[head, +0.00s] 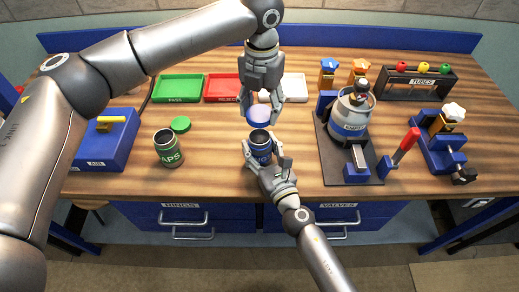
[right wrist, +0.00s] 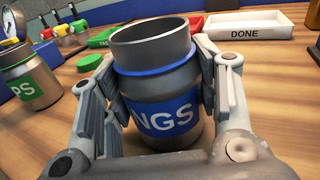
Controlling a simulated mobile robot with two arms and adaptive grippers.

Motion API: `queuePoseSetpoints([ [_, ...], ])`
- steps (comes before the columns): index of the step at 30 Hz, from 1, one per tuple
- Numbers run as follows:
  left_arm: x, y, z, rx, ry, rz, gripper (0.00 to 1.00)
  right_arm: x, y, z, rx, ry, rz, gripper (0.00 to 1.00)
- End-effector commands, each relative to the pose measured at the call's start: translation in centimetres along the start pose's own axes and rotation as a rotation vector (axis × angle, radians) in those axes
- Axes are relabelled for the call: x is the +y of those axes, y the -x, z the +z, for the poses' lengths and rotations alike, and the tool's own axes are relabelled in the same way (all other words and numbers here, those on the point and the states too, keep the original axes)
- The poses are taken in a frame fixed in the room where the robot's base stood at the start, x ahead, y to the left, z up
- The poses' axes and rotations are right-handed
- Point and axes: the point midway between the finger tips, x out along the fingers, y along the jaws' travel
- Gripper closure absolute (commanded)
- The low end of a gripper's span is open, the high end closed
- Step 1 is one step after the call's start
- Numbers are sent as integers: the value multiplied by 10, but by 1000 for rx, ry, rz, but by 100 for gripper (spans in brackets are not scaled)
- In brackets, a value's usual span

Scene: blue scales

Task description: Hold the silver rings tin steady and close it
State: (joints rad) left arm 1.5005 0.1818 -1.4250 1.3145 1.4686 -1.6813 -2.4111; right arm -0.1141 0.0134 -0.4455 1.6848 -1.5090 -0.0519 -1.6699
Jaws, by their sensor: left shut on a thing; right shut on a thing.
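The silver rings tin (head: 260,150) stands upright on the table with its top open. In the right wrist view the tin (right wrist: 160,75) shows a blue band and a blue label reading "NGS". My right gripper (head: 264,158) is shut around the tin's sides from the front; its fingers also show in the right wrist view (right wrist: 160,100). My left gripper (head: 261,96) points down and is shut on a lavender-blue lid (head: 259,115). The lid is above the tin's mouth, apart from it. The lid does not show in the right wrist view.
A green-labelled tin (head: 168,150) and a green lid (head: 180,124) lie to the left. Green (head: 160,99), red (head: 209,98) and white (head: 306,99) trays stand behind. A machine on a dark base (head: 334,178) stands to the right. The table between the tins is clear.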

Motion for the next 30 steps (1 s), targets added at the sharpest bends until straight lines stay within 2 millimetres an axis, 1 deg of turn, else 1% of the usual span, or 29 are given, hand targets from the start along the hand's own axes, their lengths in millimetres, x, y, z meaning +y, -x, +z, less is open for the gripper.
queuePoseSetpoints([
  [2,0,-6,0,2,0,-1,59,0,0,0,0,0,0,88],
  [9,-1,-41,-1,2,0,-1,59,0,0,0,0,0,0,88],
  [12,0,-49,0,1,-1,0,59,0,0,0,0,0,0,88],
  [30,0,-52,0,0,0,-1,59,0,0,0,0,0,0,88],
])
